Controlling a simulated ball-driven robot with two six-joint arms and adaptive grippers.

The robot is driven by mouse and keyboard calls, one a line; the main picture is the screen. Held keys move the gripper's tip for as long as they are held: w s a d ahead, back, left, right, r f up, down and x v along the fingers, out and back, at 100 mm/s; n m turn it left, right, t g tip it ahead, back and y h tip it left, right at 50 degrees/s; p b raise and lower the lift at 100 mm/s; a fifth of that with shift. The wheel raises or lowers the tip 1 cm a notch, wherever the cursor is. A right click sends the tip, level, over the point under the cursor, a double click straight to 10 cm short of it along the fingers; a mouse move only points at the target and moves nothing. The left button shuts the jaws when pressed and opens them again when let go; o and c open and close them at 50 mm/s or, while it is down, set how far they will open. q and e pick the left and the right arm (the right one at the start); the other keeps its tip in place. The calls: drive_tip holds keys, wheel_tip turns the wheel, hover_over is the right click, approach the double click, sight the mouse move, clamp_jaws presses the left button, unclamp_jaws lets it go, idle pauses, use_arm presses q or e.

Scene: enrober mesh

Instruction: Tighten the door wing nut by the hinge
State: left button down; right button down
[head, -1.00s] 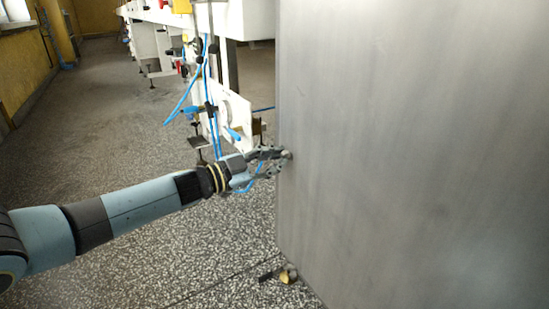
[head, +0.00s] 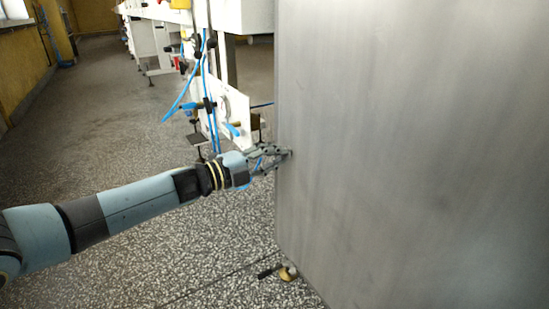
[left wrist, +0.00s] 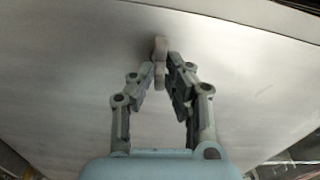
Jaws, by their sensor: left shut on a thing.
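The wing nut (left wrist: 160,47) is a small grey-brown piece standing out from the metal door (left wrist: 70,60), near the panel's upper edge in the left wrist view. My left gripper (left wrist: 161,76) is shut on the wing nut, with a fingertip on either side of it. In the head view my left gripper (head: 284,154) reaches the left edge of the large grey door (head: 410,150). The wing nut is mostly hidden by the fingers there. I cannot make out the hinge. My right gripper is not in view.
A white machine frame (head: 238,108) with blue hoses (head: 205,90) stands behind my left gripper. A small brass-coloured part (head: 288,273) lies on the speckled floor (head: 150,240) by the door's lower edge. The floor to the left is clear.

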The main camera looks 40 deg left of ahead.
use_arm(q)
drive_tip(key=shift+f+m, duration=0.2)
drive_tip(key=shift+m, duration=0.6)
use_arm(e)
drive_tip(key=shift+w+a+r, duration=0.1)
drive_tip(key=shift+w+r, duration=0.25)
use_arm(q)
drive_tip(key=shift+s, duration=0.1)
drive_tip(key=c, duration=1.4)
unclamp_jaws()
drive_tip(key=shift+r, duration=0.1)
drive_tip(key=shift+o, duration=0.2)
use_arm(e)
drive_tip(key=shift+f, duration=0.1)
use_arm(q)
drive_tip(key=v, duration=1.2)
